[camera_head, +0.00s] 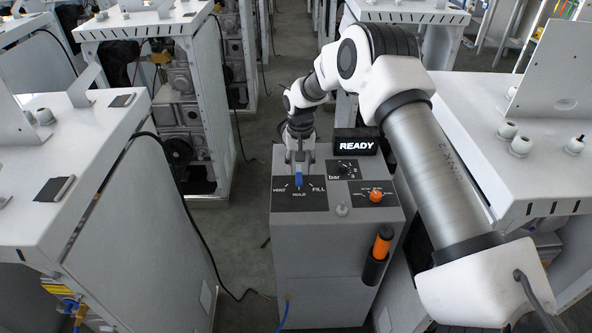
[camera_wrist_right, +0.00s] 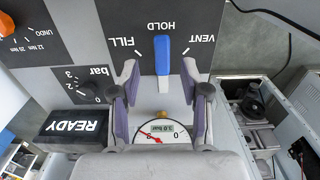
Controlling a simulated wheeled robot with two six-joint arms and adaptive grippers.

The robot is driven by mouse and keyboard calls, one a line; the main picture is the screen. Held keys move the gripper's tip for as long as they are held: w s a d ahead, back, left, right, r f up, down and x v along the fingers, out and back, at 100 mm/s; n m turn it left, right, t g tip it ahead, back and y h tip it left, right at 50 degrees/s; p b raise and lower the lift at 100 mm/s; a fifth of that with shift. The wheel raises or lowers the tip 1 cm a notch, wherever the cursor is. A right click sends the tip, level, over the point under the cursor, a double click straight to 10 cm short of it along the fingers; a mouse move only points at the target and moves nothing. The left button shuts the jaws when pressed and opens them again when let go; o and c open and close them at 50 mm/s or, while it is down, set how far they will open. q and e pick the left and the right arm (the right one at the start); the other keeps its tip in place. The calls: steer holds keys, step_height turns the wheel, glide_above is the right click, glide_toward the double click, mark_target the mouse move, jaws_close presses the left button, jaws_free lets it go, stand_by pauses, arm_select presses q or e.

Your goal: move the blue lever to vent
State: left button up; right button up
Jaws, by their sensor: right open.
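The blue lever (camera_head: 299,179) is on a dark panel (camera_head: 315,201) on top of the grey dispenser cabinet (camera_head: 318,245). The panel reads VENT on the left, HOLD at the front and FILL on the right in the head view. The lever (camera_wrist_right: 162,55) points at HOLD. My right gripper (camera_head: 299,163) is above the panel. In the right wrist view its open fingers (camera_wrist_right: 160,68) stand on either side of the lever, with gaps between; contact is not visible. My left gripper is not in view.
A READY display (camera_head: 356,146), a bar dial (camera_head: 343,168) and an orange knob (camera_head: 376,195) are right of the lever. An orange-handled tool (camera_head: 383,242) sits in a front holder. A round gauge (camera_wrist_right: 160,131) shows in the wrist view. White cabinets stand on both sides.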

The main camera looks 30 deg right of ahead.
mark_target(299, 178)
steer(key=f, duration=0.2)
steer(key=w+f, duration=0.1)
steer(key=f, duration=0.1)
steer(key=shift+s+r, duration=0.15)
steer(key=shift+s, duration=0.05)
steer(key=shift+s+r, duration=0.1)
steer(key=c, duration=0.3)
jaws_close()
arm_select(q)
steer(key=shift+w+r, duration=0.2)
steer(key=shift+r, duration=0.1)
